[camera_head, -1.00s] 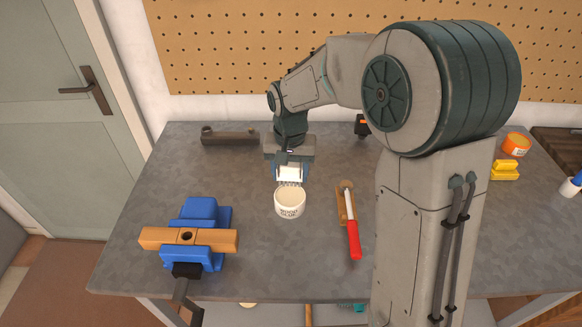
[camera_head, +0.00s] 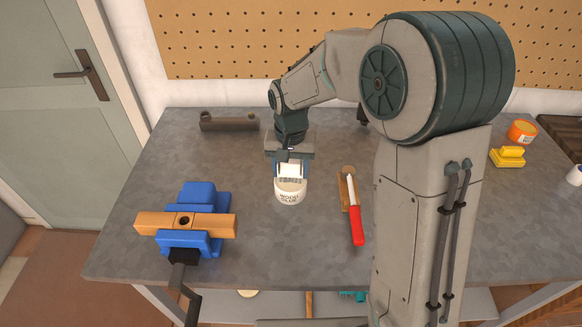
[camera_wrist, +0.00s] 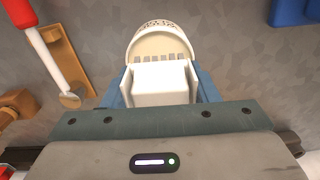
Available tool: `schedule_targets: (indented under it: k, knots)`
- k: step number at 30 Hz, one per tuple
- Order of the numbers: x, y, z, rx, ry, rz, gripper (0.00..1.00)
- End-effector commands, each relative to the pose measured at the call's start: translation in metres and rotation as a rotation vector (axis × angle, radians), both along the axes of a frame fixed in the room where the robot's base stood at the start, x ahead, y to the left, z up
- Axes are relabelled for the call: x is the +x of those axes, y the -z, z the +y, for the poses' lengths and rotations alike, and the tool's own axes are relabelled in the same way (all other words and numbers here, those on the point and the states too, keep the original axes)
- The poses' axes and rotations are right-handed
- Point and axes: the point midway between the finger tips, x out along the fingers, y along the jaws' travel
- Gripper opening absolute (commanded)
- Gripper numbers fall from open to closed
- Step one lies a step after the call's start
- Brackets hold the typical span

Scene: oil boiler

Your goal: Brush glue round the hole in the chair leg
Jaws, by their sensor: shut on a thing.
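The chair leg (camera_head: 150,223) is a light wooden bar clamped level in a blue vise (camera_head: 200,194) at the left of the bench. Its dark round hole (camera_head: 184,221) faces up. A white glue pot (camera_head: 290,196) with dark lettering stands on the bench below my gripper (camera_head: 290,170). My gripper points down, shut on a white brush (camera_wrist: 160,82) with short bristles. The bristles are at the pot's mouth; how deep they reach is hidden. The pot (camera_wrist: 160,38) also shows in the wrist view, just beyond the brush.
A red-handled tool (camera_head: 356,222) lies on a wooden piece right of the pot. A dark bar (camera_head: 229,121) lies at the back. A yellow object (camera_head: 507,157) and an orange container (camera_head: 521,131) sit far right. The bench between pot and vise is clear.

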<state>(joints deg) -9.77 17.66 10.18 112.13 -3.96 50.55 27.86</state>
Motion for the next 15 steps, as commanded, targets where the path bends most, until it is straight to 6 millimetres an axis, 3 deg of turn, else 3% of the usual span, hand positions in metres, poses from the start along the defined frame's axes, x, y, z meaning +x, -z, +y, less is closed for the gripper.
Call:
schedule_targets:
  k: [15]
  knots:
    - [0.0, 0.0039, 0.0001, 0.0, 0.0, 0.0, 0.36]
